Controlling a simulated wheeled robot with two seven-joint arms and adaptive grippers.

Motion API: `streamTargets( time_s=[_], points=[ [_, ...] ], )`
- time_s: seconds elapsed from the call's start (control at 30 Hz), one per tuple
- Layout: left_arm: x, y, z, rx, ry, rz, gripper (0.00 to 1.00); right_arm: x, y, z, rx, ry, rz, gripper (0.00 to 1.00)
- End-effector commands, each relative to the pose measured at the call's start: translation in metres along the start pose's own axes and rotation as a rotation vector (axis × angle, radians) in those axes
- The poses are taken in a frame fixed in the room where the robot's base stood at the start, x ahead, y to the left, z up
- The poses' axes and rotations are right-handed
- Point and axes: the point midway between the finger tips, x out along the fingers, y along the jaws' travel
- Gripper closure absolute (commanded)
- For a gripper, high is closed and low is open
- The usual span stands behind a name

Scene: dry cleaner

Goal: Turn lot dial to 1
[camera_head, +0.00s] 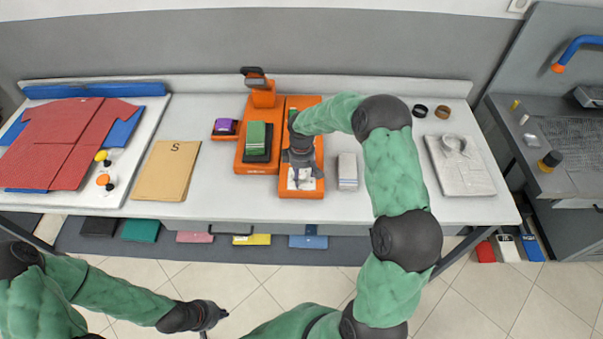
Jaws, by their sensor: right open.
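An orange machine (302,104) stands on the white table, with a pale panel on its front part. The panel is mostly hidden beneath my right gripper (302,178), which is over it with its fingers pointing down. The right gripper is open, and I see nothing held in it. The lot dial itself cannot be made out; the gripper may cover it. My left gripper (209,327) is low at the bottom left, in front of the table and away from the machine. Its fingers are too small and partly cut off to tell open from shut.
Left of the panel is an orange stand (244,152) with a green-topped stack. A small white stack (347,170) lies close to the right.

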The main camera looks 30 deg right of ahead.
Motion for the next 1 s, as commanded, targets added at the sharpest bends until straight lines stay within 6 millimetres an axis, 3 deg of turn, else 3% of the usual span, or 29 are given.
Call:
streamTargets(
  time_s=[0.17, 0.7, 1.0],
  points=[
    [0.000, 0.000, 0.000, 0.000, 0.000, 0.000, 1.00, -0.013, 0.001, -0.001, 0.001, 0.002, 0.003, 0.37],
    [0.000, 0.000, 0.000, 0.000, 0.000, 0.000, 1.00, -0.106, 0.000, -0.001, -0.001, 0.001, 0.001, 0.37],
    [0.000, 0.000, 0.000, 0.000, 0.000, 0.000, 1.00, -0.120, 0.000, 0.000, 0.000, 0.000, 0.000, 0.37]
  ],
)
